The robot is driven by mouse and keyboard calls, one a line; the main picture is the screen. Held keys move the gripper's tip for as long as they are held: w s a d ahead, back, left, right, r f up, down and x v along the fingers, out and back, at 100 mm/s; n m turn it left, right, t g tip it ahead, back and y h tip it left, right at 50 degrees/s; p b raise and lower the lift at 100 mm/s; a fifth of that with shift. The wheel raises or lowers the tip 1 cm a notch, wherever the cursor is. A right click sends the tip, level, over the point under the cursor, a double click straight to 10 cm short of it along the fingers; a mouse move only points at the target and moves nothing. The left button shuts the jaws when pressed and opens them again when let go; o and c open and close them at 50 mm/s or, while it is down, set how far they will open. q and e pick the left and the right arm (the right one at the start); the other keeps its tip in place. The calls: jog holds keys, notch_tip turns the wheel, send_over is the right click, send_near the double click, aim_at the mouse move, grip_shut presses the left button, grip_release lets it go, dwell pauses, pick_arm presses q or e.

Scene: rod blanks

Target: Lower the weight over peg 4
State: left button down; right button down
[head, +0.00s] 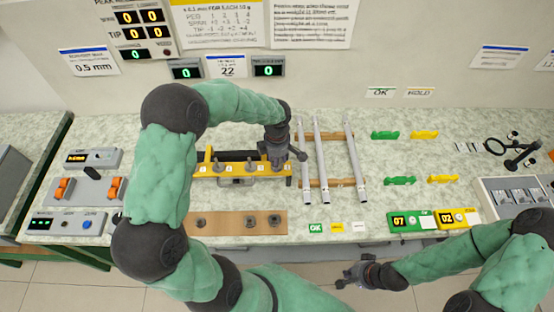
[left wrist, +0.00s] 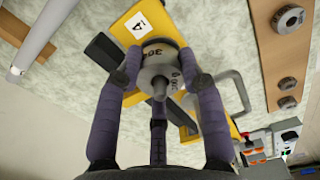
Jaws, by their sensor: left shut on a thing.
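My left gripper (head: 280,160) is over the right end of the yellow peg fixture (head: 215,180). In the left wrist view its fingers (left wrist: 160,85) are shut around a round grey metal weight (left wrist: 158,60). The weight is beside the label 4 (left wrist: 138,24) on the yellow bar. Peg 4 itself is hidden by the weight and fingers, so I cannot tell whether the weight is around it or above it. My right gripper (head: 352,277) hangs in front of the bench, empty, with its fingers apart.
Several weights stand on the brown board (head: 225,231) in front of the fixture. Long grey rods (head: 325,170) lie on wooden supports (head: 345,183) just right of my left gripper. Green and yellow clips (head: 384,135) lie farther right. A control box (head: 66,223) stands at the left.

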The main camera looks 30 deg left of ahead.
pick_arm(q)
jog(key=shift+f, duration=0.1)
jog(key=c, duration=0.7)
grip_release()
notch_tip(320, 180, up, 12)
